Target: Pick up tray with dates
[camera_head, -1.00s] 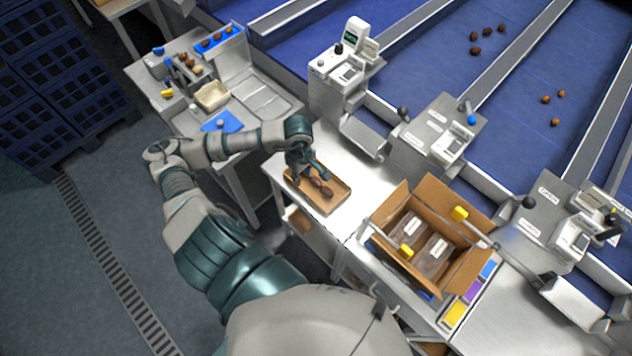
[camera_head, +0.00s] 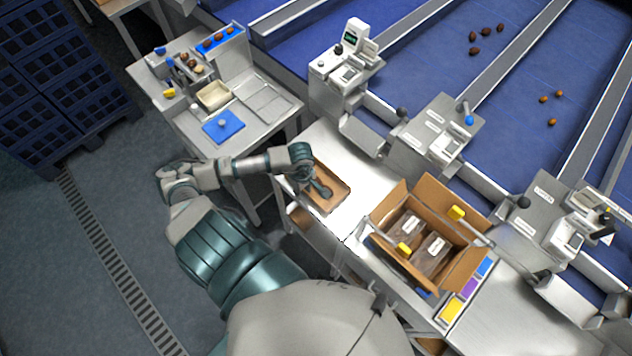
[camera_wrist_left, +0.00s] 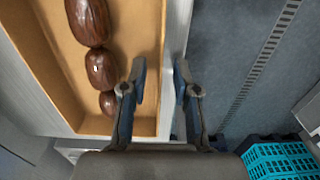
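A brown cardboard tray (camera_head: 339,181) lies on the steel table in the head view, with the left gripper (camera_head: 318,188) over its near-left side. In the left wrist view the tray (camera_wrist_left: 132,22) fills the left part, with a row of three glossy dark brown dates (camera_wrist_left: 101,68) in it. The fingers of my left gripper (camera_wrist_left: 160,78) are apart. One finger is over the tray's inside and the other is outside its wall, so the wall lies between them in the picture. I cannot tell whether either finger touches it. The dates are hidden in the head view. My right gripper is out of view.
An open carton (camera_head: 376,227) with labelled packs stands on the table to the right. Scale units (camera_head: 340,72) and (camera_head: 440,135) line the blue conveyor (camera_head: 400,22). A side table (camera_head: 282,104) with a blue pad is at left. Floor (camera_head: 75,260) at left is clear.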

